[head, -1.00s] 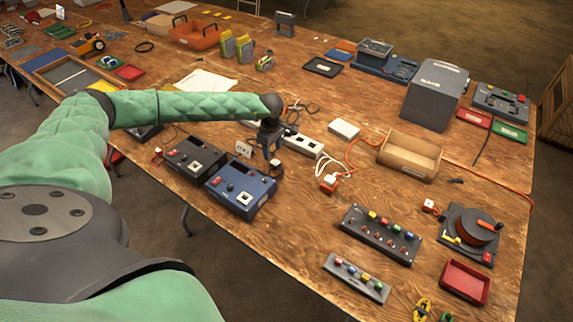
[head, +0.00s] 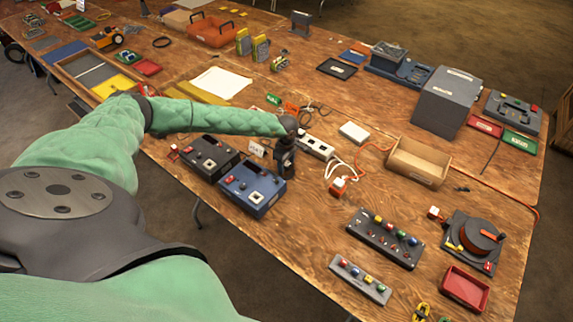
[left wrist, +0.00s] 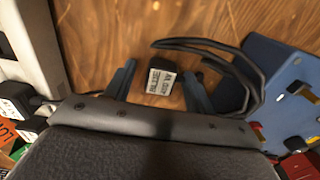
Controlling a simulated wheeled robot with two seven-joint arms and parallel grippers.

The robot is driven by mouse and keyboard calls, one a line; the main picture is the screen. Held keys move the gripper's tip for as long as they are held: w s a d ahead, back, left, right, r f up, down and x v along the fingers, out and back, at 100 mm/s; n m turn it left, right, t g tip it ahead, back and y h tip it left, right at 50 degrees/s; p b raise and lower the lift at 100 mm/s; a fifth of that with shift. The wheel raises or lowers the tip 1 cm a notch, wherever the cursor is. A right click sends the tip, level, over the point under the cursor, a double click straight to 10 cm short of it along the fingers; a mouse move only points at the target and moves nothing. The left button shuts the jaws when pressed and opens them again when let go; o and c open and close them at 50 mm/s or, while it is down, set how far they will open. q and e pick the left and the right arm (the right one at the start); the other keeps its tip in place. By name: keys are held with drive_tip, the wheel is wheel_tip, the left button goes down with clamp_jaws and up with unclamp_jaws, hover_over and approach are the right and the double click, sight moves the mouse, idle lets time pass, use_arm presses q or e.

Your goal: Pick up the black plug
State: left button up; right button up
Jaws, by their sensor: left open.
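The black plug (left wrist: 161,79), with a white printed label on top, lies on the wooden table in the left wrist view. My left gripper (left wrist: 160,68) is open, with one blue-grey finger on each side of the plug. Gaps show between plug and fingers. A black cable (left wrist: 222,58) loops to the right of the plug. In the head view my left gripper (head: 284,174) points down beside the blue device (head: 252,188), and the plug is hidden there. My right gripper is not in view.
The blue device is close on the right in the left wrist view. A dark device (head: 208,157) is left of the blue one. Bare table lies in front.

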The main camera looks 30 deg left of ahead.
use_arm(q)
drive_tip(key=shift+f, duration=0.15)
drive_tip(key=c, duration=1.1)
